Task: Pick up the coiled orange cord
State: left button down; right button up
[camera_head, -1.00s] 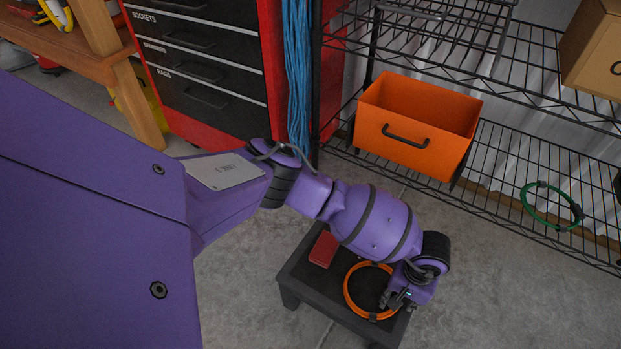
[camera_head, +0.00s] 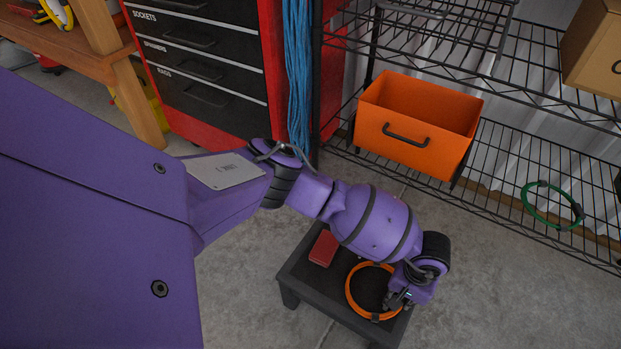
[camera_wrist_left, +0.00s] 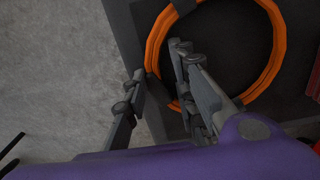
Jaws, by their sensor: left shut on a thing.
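The coiled orange cord (camera_head: 349,293) lies as a ring on a low dark stool (camera_head: 296,279), with dark ties around it. In the left wrist view, the cord (camera_wrist_left: 279,48) runs around the dark stool top, and its near left side passes between my fingers. My left gripper (camera_head: 394,300) reaches down at the ring's right side in the head view. In the left wrist view, my left gripper (camera_wrist_left: 157,64) is shut on the cord. The ring still appears to rest at stool height. My right gripper is not in view.
A red box (camera_head: 323,248) lies on the stool beside the cord. A wire shelf (camera_head: 490,188) holds an open orange bin (camera_head: 409,154) and a green coil (camera_head: 535,216). A blue cord bundle (camera_head: 297,75) hangs by the red tool cabinet (camera_head: 234,123). Floor right of the stool is clear.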

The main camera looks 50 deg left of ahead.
pick_arm(q)
jog(key=r, duration=0.1)
jog(key=r+p, duration=0.1)
jog(key=r, duration=0.2)
jog(key=shift+s+r+p, duration=0.25)
jog(key=shift+p, duration=0.15)
jog(key=s+a+r+p, duration=0.1)
jog(key=s+r+p, duration=0.5)
jog(key=s, duration=0.7)
notch_tip(320, 180, up, 2)
jog(key=shift+s+a+r, duration=0.15)
jog(key=shift+a, duration=0.25)
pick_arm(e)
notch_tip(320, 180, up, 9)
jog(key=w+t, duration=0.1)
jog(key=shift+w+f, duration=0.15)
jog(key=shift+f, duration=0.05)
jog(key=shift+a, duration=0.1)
